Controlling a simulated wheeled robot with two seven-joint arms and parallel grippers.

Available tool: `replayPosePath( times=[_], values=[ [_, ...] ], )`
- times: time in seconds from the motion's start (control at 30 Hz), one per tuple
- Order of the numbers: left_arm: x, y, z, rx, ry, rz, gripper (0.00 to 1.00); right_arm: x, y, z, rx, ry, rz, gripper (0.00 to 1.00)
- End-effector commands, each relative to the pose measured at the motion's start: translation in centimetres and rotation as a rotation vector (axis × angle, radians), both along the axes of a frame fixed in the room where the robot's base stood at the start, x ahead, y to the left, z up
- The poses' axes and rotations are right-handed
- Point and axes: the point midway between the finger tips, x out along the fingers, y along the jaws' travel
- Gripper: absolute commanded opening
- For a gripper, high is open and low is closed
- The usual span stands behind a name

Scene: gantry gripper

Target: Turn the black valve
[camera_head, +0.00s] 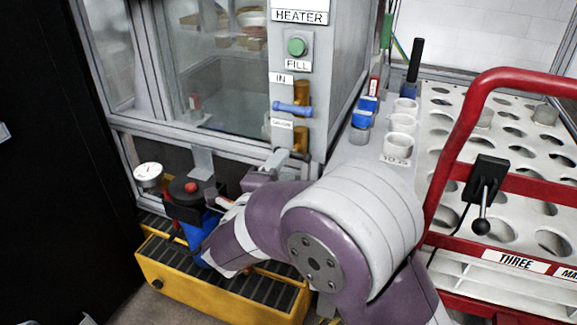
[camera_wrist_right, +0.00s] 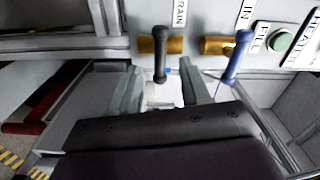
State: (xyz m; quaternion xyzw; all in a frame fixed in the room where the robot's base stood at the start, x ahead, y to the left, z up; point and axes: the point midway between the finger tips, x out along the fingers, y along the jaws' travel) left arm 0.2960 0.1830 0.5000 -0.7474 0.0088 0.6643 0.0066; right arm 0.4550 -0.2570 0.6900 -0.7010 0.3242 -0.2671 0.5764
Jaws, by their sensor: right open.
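The black valve (camera_wrist_right: 160,55) shows in the right wrist view as a dark handle hanging down from a brass fitting beside the drain label. In the head view its brass fitting (camera_head: 301,138) shows low on the grey panel, and I cannot make out the black handle there. My right gripper (camera_wrist_right: 160,88) is open, one finger to each side of the handle's lower end in the picture. I cannot tell whether either finger touches it. In the head view the right gripper (camera_head: 283,158) is just below the fitting, partly hidden by my arm. My left gripper is not in view.
A blue valve handle (camera_head: 293,108) sits above, beside the IN label; it also shows right of the black one in the wrist view (camera_wrist_right: 237,57). A green button (camera_head: 296,46) is higher.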

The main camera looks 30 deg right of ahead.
Motion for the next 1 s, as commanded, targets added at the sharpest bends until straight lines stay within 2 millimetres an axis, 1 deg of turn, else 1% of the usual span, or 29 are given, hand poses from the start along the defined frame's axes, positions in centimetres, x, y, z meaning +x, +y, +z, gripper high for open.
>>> replayPosePath(
  times=[0.03, 0.1, 0.2, 0.37, 0.6, 0.63, 0.67, 0.7, 0.73, 0.77, 1.0],
  values=[
    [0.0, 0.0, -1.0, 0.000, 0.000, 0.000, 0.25, 0.7, -1.0, -0.5, 0.001, -0.002, -0.005, 0.47],
    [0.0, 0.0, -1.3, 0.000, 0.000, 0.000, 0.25, 1.6, -1.9, -0.4, 0.000, 0.000, -0.003, 0.47],
    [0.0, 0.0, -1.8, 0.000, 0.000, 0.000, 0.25, 2.5, -2.9, -0.3, 0.001, 0.000, -0.001, 0.47],
    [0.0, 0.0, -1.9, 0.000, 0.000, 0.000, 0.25, 3.2, -3.6, -0.1, -0.001, 0.002, 0.002, 0.47],
    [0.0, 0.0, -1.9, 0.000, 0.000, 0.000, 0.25, 3.2, -3.7, 0.0, -0.001, 0.002, 0.004, 0.47],
    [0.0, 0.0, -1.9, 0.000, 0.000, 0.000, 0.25, 3.2, -3.7, 0.0, -0.001, 0.002, 0.003, 0.40],
    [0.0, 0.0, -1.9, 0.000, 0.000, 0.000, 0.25, 3.2, -3.7, 0.0, -0.001, 0.002, 0.003, 0.30],
    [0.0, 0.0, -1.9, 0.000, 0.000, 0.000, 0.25, 3.2, -3.7, 0.0, -0.001, 0.002, 0.003, 0.17],
    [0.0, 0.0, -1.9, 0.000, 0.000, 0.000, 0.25, 3.2, -3.7, 0.0, -0.001, 0.002, 0.003, 0.08],
    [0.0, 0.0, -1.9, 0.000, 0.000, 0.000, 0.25, 3.2, -3.7, 0.0, -0.001, 0.002, 0.003, 0.00],
    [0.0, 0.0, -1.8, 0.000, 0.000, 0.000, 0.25, 3.2, -3.6, 0.0, -0.003, 0.004, 0.004, 0.00]
  ],
)
